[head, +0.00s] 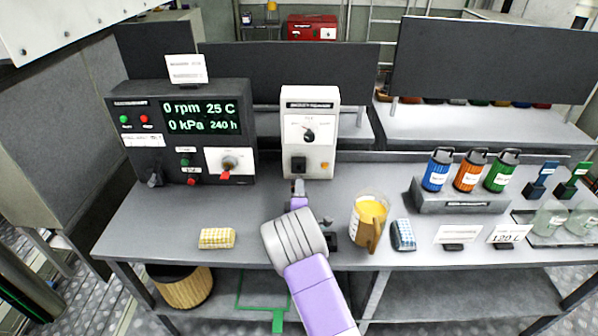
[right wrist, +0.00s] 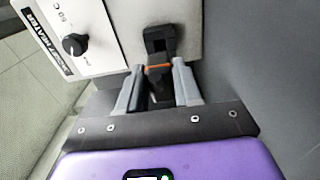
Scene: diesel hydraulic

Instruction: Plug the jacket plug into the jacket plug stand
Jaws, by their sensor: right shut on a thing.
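The jacket plug (right wrist: 160,84) is black with an orange band and shows between the fingers of my right gripper (right wrist: 158,80) in the right wrist view. The fingers are shut on it. Its far end meets or overlaps a black socket (right wrist: 160,40) on the white heater box; I cannot tell how deep it sits. In the head view my right gripper (head: 298,186) is just below the black socket (head: 298,164) at the heater's lower front, and the plug is hidden. A small dark piece (head: 333,239), possibly the plug stand, lies beside my right arm, partly hidden. My left gripper is not seen.
The heater box (head: 322,140) has a knob and an orange light. A black control panel (head: 185,110) stands to its left. A rack (head: 465,203) holds bottles at right.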

